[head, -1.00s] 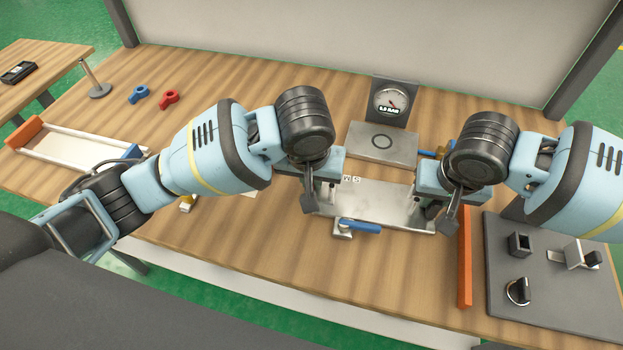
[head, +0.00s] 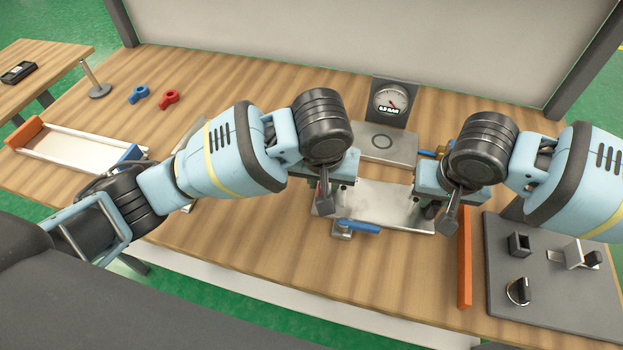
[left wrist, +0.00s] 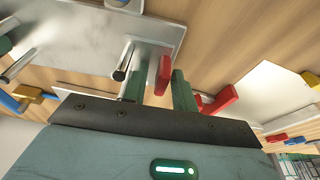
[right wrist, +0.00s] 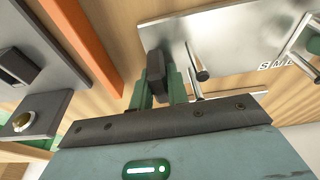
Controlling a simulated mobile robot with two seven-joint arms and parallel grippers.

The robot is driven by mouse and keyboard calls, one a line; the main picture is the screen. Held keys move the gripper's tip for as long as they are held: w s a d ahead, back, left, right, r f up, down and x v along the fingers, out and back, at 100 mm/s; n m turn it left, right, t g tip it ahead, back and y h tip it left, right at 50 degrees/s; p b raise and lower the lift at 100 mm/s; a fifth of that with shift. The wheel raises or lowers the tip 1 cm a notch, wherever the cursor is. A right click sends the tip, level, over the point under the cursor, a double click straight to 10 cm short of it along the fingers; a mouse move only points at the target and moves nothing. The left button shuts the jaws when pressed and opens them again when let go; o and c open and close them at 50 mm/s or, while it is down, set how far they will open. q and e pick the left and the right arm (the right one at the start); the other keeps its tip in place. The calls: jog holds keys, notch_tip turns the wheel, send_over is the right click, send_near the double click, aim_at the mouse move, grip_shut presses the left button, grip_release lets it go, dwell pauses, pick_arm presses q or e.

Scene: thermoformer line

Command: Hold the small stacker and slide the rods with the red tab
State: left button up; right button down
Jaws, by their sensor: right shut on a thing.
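The small stacker is a bright metal plate (head: 385,203) with upright rods, in the middle of the table. My right gripper (head: 433,207) is at its right end. In the right wrist view the right fingers (right wrist: 160,88) are shut on a black grip (right wrist: 155,72) at the plate's edge. My left gripper (head: 325,190) is at the plate's left end. In the left wrist view a red tab (left wrist: 163,74) stands beside silver rods (left wrist: 125,62), close to the left fingers (left wrist: 162,92). They look apart, with the tab between them; contact is unclear.
A blue lever (head: 358,226) sits at the stacker's front edge. A gauge stand (head: 390,100) is behind it. An orange bar (head: 465,258) and a grey panel (head: 550,285) lie to the right. A white-floored frame (head: 75,150) lies at left. The front middle is clear.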

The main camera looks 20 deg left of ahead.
pick_arm(q)
jog(key=shift+o, duration=0.7)
jog(key=v, duration=1.2)
jog(key=shift+r, duration=0.15)
jog(key=w+v, duration=0.1)
jog(key=v, duration=0.6)
jog(key=shift+w+r, duration=0.35)
jog(key=shift+r, duration=0.15)
jog(key=shift+a, duration=0.1)
pick_arm(e)
jog(key=c, duration=1.3)
grip_release()
jog(key=shift+r, duration=0.15)
